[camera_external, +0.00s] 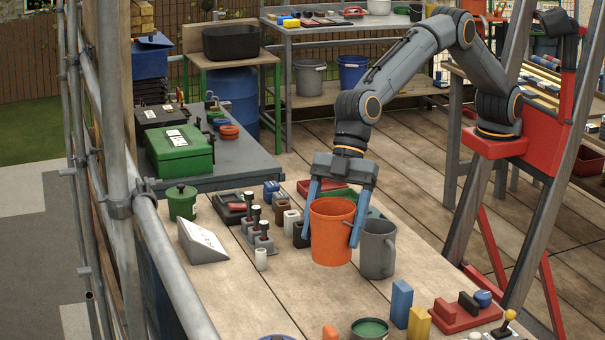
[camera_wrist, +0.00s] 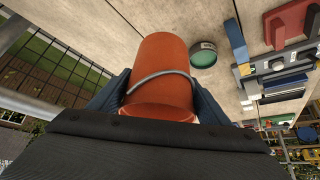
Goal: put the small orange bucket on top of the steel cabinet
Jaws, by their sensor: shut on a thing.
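The small orange bucket (camera_external: 331,235) is upright between the two blue fingers of my gripper (camera_external: 333,222), over the wooden bench. My gripper is shut on it, with one finger on each side. In the wrist view the bucket (camera_wrist: 163,65) fills the middle, its grey wire handle (camera_wrist: 158,80) arching across it, between the fingers of my gripper (camera_wrist: 160,98). I cannot tell whether its base touches the bench. I cannot pick out the steel cabinet for certain; a grey-topped unit (camera_external: 240,160) stands behind, at the left.
A grey jug (camera_external: 377,250) stands close at the bucket's right. The wooden bench (camera_external: 285,290) also holds black-handled tools (camera_external: 262,235), a green lidded pot (camera_external: 181,202), and blue (camera_external: 401,303) and yellow (camera_external: 419,322) blocks. A green case (camera_external: 180,152) sits on the grey-topped unit. Scaffold poles (camera_external: 118,110) rise at left.

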